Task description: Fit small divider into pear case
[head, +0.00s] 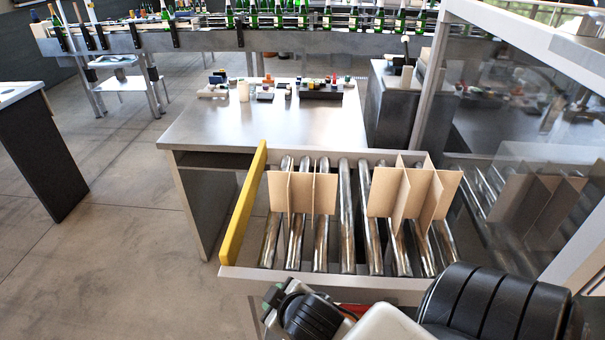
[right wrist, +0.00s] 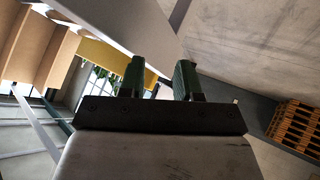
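A small cardboard divider (head: 302,191) of crossed tan panels stands upright on the metal rollers in the head view, towards the left. A larger cardboard divider (head: 406,193) stands to its right on the same rollers. My right gripper (right wrist: 158,75) shows in the right wrist view with its two dark green fingers apart and nothing between them. In the head view my arm crosses the bottom edge, in front of the roller frame and apart from both dividers. My left gripper is not in view. I cannot make out a pear case in either view.
The roller bed has a pale frame (head: 330,284) and a yellow bar (head: 243,205) along its left side. A steel table (head: 225,128) with small items stands behind it. A clear-panelled enclosure (head: 520,110) borders the right. Wooden pallets (right wrist: 297,125) show in the right wrist view.

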